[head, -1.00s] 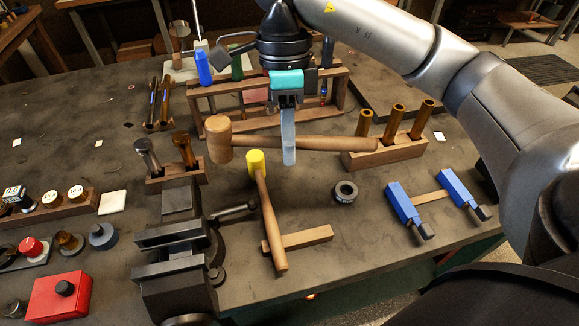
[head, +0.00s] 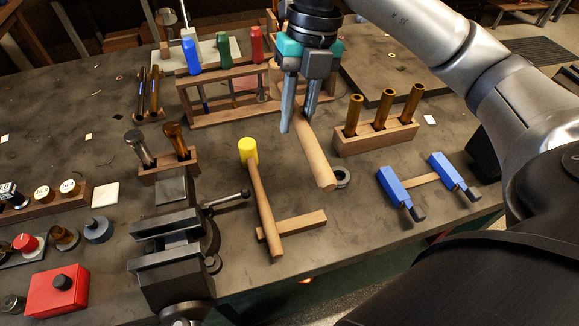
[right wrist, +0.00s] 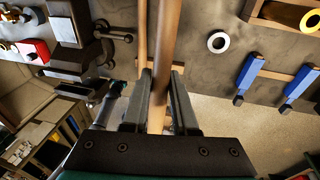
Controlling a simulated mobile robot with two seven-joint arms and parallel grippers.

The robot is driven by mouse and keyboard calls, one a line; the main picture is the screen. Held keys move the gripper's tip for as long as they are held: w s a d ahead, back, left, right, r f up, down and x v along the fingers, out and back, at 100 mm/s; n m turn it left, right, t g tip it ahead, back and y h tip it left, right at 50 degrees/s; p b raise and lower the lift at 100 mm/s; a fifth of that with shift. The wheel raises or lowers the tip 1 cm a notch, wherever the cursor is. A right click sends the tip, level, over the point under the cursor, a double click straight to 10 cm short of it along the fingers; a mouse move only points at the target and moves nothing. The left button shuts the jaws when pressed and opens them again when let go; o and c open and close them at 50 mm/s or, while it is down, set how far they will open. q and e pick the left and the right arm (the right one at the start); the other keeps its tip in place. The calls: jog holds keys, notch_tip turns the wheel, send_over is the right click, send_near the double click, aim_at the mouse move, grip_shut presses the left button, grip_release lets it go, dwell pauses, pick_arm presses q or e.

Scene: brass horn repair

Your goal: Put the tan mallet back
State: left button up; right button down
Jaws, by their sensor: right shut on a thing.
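The tan mallet (head: 318,158) is held in my right gripper (head: 297,120), above the bench in the head view. Its wooden handle slants down toward the viewer. Its head is mostly hidden behind the gripper. In the right wrist view the handle (right wrist: 164,40) runs between the two fingers of the right gripper (right wrist: 161,75), which is shut on it. A second mallet with a yellow head (head: 248,151) lies with its handle across a small wooden bar (head: 302,226). My left gripper is not in view.
A wooden rack (head: 215,117) with blue, green and red-handled tools stands behind. A block with brass tubes (head: 375,138) is to the right, near a grey ring (head: 343,177) and a blue clamp (head: 393,187). A vise (head: 172,255) stands front left.

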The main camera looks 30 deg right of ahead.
aim_at(293, 193)
jog(key=d+x, duration=0.1)
jog(key=x, duration=0.4)
jog(key=d+b+x, duration=0.1)
jog(key=x, duration=0.5)
jog(key=w+d+b+x, duration=0.1)
jog(key=x, duration=0.5)
jog(key=shift+w+d+f, duration=0.1)
jog(key=shift+d+f, duration=0.05)
jog(key=shift+f, duration=0.3)
jog(key=c, duration=0.7)
grip_release()
jog(key=p+v, duration=0.1)
jog(key=v, duration=1.1)
jog(key=shift+r, duration=0.1)
